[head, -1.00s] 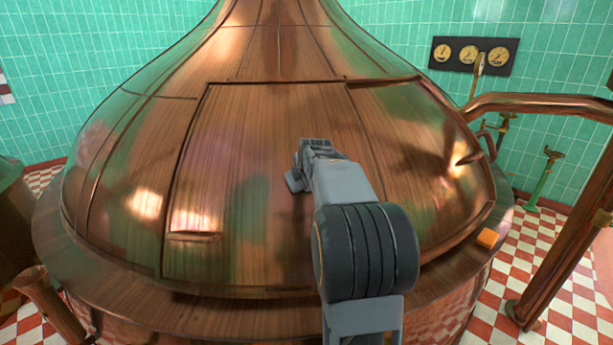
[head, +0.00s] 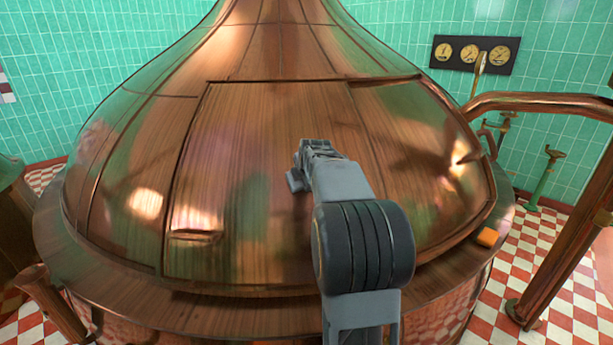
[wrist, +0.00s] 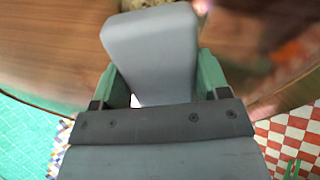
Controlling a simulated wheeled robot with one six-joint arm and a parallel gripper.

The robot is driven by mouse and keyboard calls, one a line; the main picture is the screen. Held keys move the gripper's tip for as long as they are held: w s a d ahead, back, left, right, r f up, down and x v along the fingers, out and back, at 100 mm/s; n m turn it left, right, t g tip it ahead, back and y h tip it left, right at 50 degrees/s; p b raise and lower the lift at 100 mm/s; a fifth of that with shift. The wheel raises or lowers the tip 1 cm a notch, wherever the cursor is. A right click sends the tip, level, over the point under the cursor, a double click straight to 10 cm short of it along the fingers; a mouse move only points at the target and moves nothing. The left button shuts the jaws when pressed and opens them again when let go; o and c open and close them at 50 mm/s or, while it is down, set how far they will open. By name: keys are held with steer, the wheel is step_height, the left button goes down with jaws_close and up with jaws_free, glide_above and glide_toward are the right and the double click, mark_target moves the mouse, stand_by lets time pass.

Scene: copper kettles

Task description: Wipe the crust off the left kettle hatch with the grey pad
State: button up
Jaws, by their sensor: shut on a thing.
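The copper kettle's left hatch (head: 250,130) is a large panel with dark seams and a small handle (head: 195,236) low on its left side. My gripper (wrist: 160,85) has green fingers shut on the grey pad (wrist: 150,45), which sticks out ahead of them in the wrist view. In the head view the pad (head: 294,182) shows as a small grey block at the hatch's middle right; I cannot tell whether it touches the copper. A small pale, rough patch (wrist: 203,6), perhaps crust, shows beside the pad's far end. My arm hides part of the hatch.
The right hatch (head: 410,130) has its own handle (head: 463,158). Copper pipes (head: 540,101) and a gauge panel (head: 474,55) stand beyond. The hatch's left half is clear.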

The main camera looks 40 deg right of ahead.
steer(key=shift+w+d+f, duration=0.2)
steer(key=shift+w+f, duration=0.1)
steer(key=shift+f, duration=0.05)
steer(key=shift+s+d+r+b, duration=0.1)
steer(key=shift+s+d+b, duration=0.3)
steer(key=shift+d, duration=0.4)
steer(key=shift+s+d+b, duration=0.2)
steer(key=shift+s+d, duration=0.25)
steer(key=shift+d, duration=0.35)
steer(key=shift+s+d+f+b, duration=0.1)
steer(key=shift+s+d+b, duration=0.2)
steer(key=shift+d, duration=0.3)
steer(key=shift+s+d+f+b, duration=0.1)
steer(key=shift+s+d+b, duration=0.15)
steer(key=shift+d, duration=0.35)
steer(key=shift+s+d+b, duration=0.2)
steer(key=shift+d+b, duration=0.1)
steer(key=shift+d, duration=0.3)
steer(key=shift+w+a+r+b, duration=0.1)
steer(key=shift+w+a, duration=0.45)
steer(key=shift+a, duration=0.6)
steer(key=shift+w+a+f+b, duration=0.15)
steer(key=shift+w+a, duration=0.4)
steer(key=shift+a, duration=0.6)
steer(key=shift+w+a+r+b, duration=0.15)
steer(key=shift+w+a, duration=0.4)
steer(key=shift+a, duration=0.6)
steer(key=v, duration=0.6)
